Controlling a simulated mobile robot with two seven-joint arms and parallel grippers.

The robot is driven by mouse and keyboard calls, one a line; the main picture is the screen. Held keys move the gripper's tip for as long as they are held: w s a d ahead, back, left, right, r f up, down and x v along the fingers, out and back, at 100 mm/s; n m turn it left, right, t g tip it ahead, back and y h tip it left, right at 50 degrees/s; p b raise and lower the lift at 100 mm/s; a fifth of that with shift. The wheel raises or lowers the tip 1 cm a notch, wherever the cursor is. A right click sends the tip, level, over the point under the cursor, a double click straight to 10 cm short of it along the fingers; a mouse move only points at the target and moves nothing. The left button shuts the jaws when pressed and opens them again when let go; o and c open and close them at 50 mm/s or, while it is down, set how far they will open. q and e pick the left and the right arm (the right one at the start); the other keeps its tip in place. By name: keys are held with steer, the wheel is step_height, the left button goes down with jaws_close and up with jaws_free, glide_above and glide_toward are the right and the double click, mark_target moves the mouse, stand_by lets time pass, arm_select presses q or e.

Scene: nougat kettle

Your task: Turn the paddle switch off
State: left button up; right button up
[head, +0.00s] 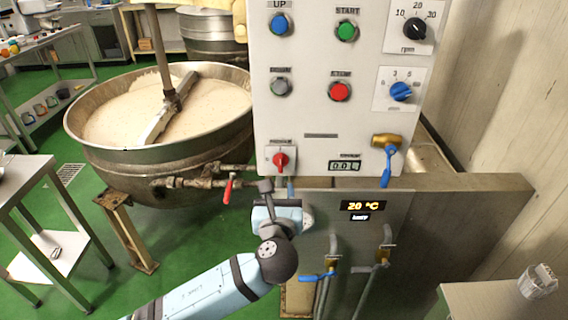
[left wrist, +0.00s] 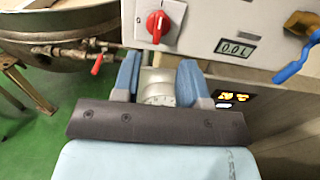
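A red rotary knob on a white square plate, which I take to be the paddle switch (head: 280,160), sits at the lower left of the white control panel (head: 320,118). Its label is too small to read. Its handle looks roughly upright. It also shows in the left wrist view (left wrist: 156,24), above my fingers. My left gripper (head: 277,187) is just below the knob, near the panel's bottom edge, and does not visibly touch it. In the left wrist view its two blue fingers (left wrist: 159,76) stand apart; a pale round part shows between them, which I cannot identify. My right gripper is out of view.
A large kettle (head: 105,158) with pale mass and a mixing arm stands left. A red-handled valve (head: 229,188) is close left of my gripper. Blue-handled valves (head: 387,165) are at right. Below the panel is a grey cabinet with a 20 °C display (head: 363,206).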

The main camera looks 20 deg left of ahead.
mark_target(280, 160)
arm_select(q)
steer(key=x, duration=1.1)
steer(key=shift+w+f, duration=0.1)
jaws_close()
